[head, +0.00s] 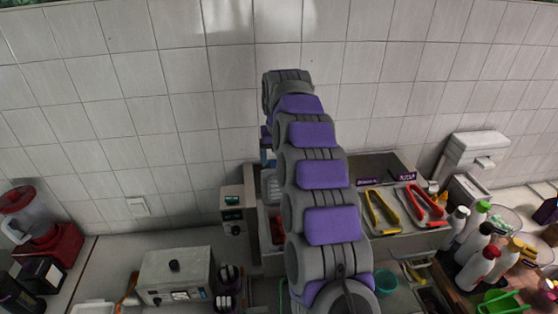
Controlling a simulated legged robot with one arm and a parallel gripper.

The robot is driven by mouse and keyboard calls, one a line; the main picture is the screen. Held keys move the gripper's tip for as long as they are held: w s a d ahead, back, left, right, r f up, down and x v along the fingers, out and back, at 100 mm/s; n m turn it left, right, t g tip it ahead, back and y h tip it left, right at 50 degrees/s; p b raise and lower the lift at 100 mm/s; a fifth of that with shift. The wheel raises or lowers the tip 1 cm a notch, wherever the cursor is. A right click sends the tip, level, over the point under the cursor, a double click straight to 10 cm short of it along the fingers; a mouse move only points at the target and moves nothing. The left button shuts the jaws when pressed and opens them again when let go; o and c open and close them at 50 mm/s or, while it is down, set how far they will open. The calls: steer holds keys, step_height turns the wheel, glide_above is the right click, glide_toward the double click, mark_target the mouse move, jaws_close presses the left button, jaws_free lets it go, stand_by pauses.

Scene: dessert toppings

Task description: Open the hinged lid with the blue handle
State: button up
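My grey and purple arm rises through the middle of the head view and covers much of the counter's centre. My gripper does not show; the far end of the arm bends away behind its own links. A small blue and white patch (267,153) shows at the arm's left edge. I cannot tell whether it belongs to the blue handle. Below it, part of a grey topping unit (269,186) shows, mostly hidden by the arm. The hinged lid cannot be made out clearly, nor whether it is open or shut.
Yellow tongs (382,211) and red tongs (424,205) lie right of the arm. Several bottles (472,245) crowd the right counter. A grey box with a black knob (176,276) and a red blender (42,235) stand left. A tiled wall (130,120) closes the back.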

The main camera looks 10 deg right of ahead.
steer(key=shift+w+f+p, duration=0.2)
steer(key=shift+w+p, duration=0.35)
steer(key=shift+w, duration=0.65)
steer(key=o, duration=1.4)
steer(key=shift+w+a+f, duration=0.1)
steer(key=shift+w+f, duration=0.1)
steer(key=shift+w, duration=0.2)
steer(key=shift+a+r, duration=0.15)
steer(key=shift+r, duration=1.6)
